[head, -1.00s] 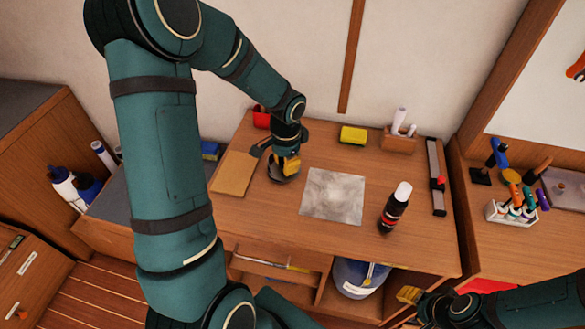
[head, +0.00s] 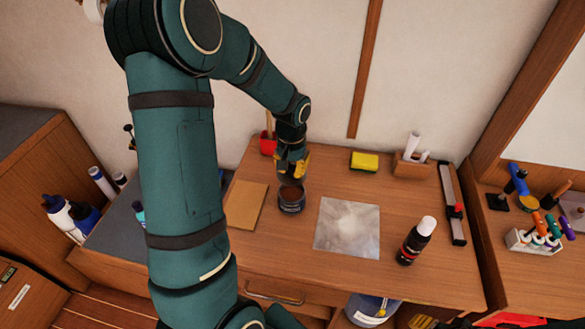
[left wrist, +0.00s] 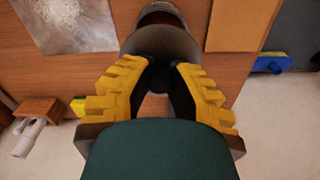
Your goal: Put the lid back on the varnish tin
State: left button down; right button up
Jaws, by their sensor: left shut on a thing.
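The varnish tin (head: 291,202) stands upright on the workbench, a small dark can with its brown inside showing at the top. Its rim also shows at the top edge of the left wrist view (left wrist: 162,8). My left gripper (head: 292,165) is just behind and above the tin, pointing down. In the left wrist view its yellow fingers (left wrist: 160,80) are shut on a grey, round, flat thing that looks like the lid (left wrist: 162,44). The lid partly covers the tin there; the gap between them is hard to judge.
A tan board (head: 245,206) lies left of the tin and a grey sheet (head: 347,228) right of it. A black bottle with a white cap (head: 416,242) stands further right. A yellow sponge (head: 364,161), a wooden holder (head: 411,165) and a red container (head: 267,144) are at the back.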

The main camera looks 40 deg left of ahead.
aim_at(292, 176)
pick_arm(q)
jog(key=shift+f+b, duration=1.2)
jog(key=shift+f, duration=0.7)
jog(key=shift+f+b, duration=0.85)
jog(key=shift+f, duration=0.25)
jog(key=shift+f+b, duration=0.2)
jog(key=shift+b, duration=0.1)
jog(key=shift+c, duration=1.6)
grip_release()
jog(key=shift+r, duration=0.15)
jog(key=shift+r+p, duration=2.6)
jog(key=shift+r, duration=0.8)
